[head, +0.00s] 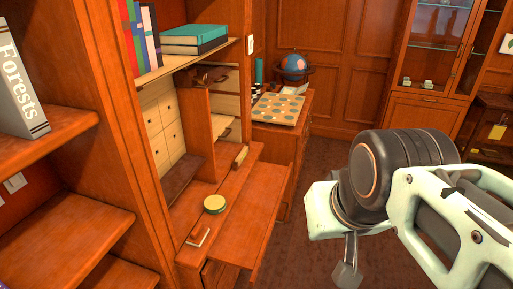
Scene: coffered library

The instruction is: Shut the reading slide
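The reading slide (257,226) appears to be the flat reddish-brown board jutting from the left bookcase, just beyond the ledge that holds small items. It stands out into the room, so it looks pulled out. My gripper (347,272) is at the lower middle, right of the slide and apart from it. Only a dark grey finger part shows below my pale green arm. Whether its fingers are open or closed is not clear, and no object shows in it.
A round yellow-topped tin (214,204) and a small red-brown object (198,237) lie on the ledge. A cabinet with a dotted board (278,108) and a globe (295,66) stands behind. Dark floor (318,185) lies open between the slide and my arm.

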